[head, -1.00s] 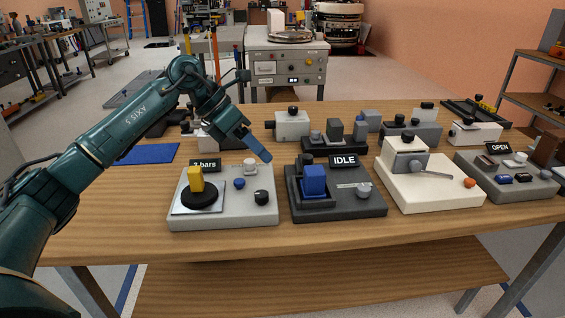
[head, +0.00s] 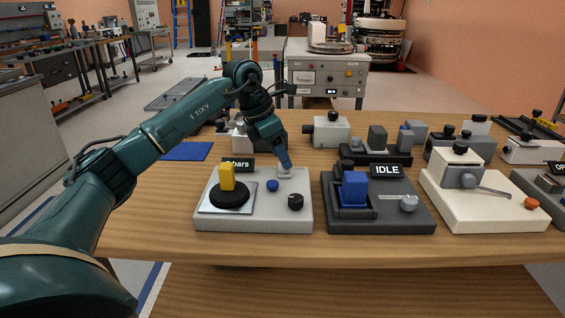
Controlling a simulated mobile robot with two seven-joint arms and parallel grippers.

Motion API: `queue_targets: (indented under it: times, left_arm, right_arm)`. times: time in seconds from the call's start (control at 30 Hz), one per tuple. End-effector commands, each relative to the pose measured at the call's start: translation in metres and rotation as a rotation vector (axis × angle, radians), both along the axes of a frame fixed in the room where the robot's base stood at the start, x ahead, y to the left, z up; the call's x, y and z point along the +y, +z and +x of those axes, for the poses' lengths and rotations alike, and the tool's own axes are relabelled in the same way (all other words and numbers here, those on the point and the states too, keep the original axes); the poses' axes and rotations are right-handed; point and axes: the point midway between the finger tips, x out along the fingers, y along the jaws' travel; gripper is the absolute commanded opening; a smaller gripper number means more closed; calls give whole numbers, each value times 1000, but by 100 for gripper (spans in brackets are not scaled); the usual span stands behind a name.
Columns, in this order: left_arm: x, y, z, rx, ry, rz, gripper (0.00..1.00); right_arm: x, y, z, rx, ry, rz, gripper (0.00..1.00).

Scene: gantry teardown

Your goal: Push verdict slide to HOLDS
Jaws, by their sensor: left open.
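No part in the head view is legibly marked HOLDS, so I cannot tell which one is the verdict slide. My left gripper (head: 286,165) points down at the back right of a pale grey fixture (head: 255,220). Its tips are right at a small whitish block (head: 284,173) there; I cannot tell if they touch it. This fixture carries a yellow block (head: 227,178) on a black disc, a blue button (head: 272,186), a black knob (head: 295,202) and a display (head: 238,165) reading "bars", partly hidden. My right gripper is not in view.
To the right stands a dark fixture (head: 400,222) with a blue block (head: 354,190) and a display (head: 387,171) reading "IDLE". A cream fixture (head: 480,218) with a lever is further right. Several grey units stand behind. A blue mat (head: 187,151) lies at left.

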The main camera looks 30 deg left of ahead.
Motion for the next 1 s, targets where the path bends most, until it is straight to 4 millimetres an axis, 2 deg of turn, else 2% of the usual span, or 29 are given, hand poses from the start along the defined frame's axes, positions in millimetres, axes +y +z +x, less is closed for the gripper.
queue_targets:
  times: [0.03, 0.17, 0.5, 1.0]
  left_arm:
    - [-1, -8, 2, 2, 1, 0, 48]
    - [-4, -16, 5, 0, 1, 0, 48]
    - [-5, -19, 6, 0, 0, 0, 48]
    - [-4, -18, 6, 0, 1, 0, 7]
  right_arm:
    - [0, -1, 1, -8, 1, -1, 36]
    - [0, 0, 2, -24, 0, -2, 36]
    - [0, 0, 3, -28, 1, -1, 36]
    - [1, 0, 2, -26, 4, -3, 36]
